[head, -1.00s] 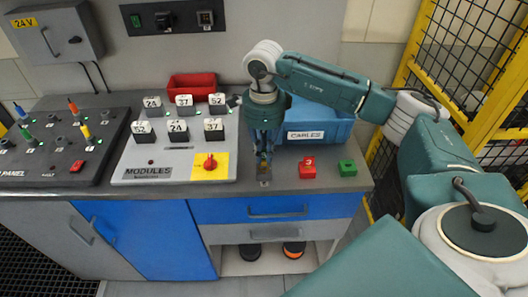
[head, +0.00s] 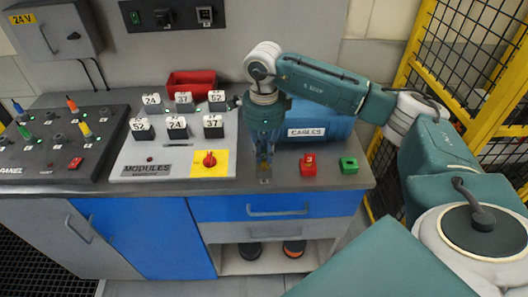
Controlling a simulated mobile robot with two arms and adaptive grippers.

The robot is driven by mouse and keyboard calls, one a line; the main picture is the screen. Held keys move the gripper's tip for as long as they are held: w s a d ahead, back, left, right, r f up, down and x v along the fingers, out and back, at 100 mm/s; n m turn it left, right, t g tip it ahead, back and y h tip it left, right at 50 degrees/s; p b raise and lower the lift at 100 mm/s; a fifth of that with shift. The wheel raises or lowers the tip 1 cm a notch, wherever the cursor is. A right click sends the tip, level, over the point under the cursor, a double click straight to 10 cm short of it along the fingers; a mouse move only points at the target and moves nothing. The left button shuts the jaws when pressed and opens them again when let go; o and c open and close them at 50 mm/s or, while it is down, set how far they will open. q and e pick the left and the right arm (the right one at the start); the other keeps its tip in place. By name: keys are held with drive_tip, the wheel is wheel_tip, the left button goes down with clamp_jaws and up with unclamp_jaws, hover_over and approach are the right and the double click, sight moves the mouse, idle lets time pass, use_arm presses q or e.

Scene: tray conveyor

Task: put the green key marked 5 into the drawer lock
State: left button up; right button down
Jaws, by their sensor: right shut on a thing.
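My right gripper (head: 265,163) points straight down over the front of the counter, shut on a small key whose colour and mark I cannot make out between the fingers. Directly below its tips, a small grey plate that looks like the drawer lock (head: 264,181) lies on the counter near the front edge, above the blue drawer (head: 262,207). The drawer is closed. I cannot tell whether the key touches the lock. A green block (head: 348,166) and a red block with a mark on top (head: 308,168) stand to the right. My left gripper is not in view.
A blue bin labelled CABLES (head: 325,130) stands close behind my right gripper. The MODULES panel (head: 125,172) with several numbered blocks and a red knob (head: 209,159) is at left. A red tray (head: 190,80) is at the back. A yellow fence (head: 478,110) stands at right.

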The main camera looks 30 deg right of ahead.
sight(264, 152)
drive_tip(key=shift+f+b, duration=0.75)
drive_tip(key=shift+f, duration=0.25)
drive_tip(key=c, duration=1.7)
unclamp_jaws()
drive_tip(key=shift+o, duration=0.2)
drive_tip(key=shift+r, duration=0.1)
wheel_tip(264, 152, up, 12)
